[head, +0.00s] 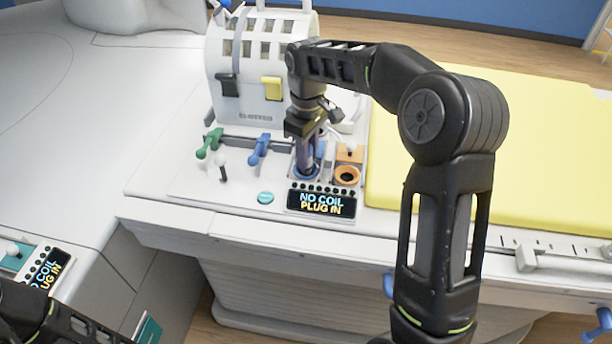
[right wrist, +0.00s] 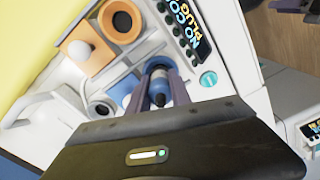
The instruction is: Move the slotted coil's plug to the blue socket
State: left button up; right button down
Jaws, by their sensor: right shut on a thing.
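The slotted coil (head: 243,105), a white curved shell with rows of openings, stands on the white table top in the head view. My right gripper (head: 305,160) points down at the blue socket (head: 304,177), partly covering it. In the right wrist view, the gripper's fingers (right wrist: 160,92) are shut on the plug (right wrist: 158,74), which has a dark grey body and a pale ring. The plug is over or at the blue socket; I cannot tell whether it is seated. Only part of my left arm shows at bottom left in the head view; its gripper is not visible.
An orange socket (head: 347,175) is right of the blue one. A display (head: 321,203) in front reads "NO COIL PLUG IN". Green (head: 210,143) and blue (head: 259,148) handles stand to the left. A yellow mattress (head: 540,150) lies to the right.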

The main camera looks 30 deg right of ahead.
jog(key=shift+f+b, duration=0.35)
jog(key=shift+f, duration=0.4)
jog(key=shift+r, duration=0.1)
jog(key=c, duration=1.1)
grip_release()
notch_tip(320, 180, up, 8)
jog(key=shift+f, duration=0.1)
jog(key=shift+s, duration=0.1)
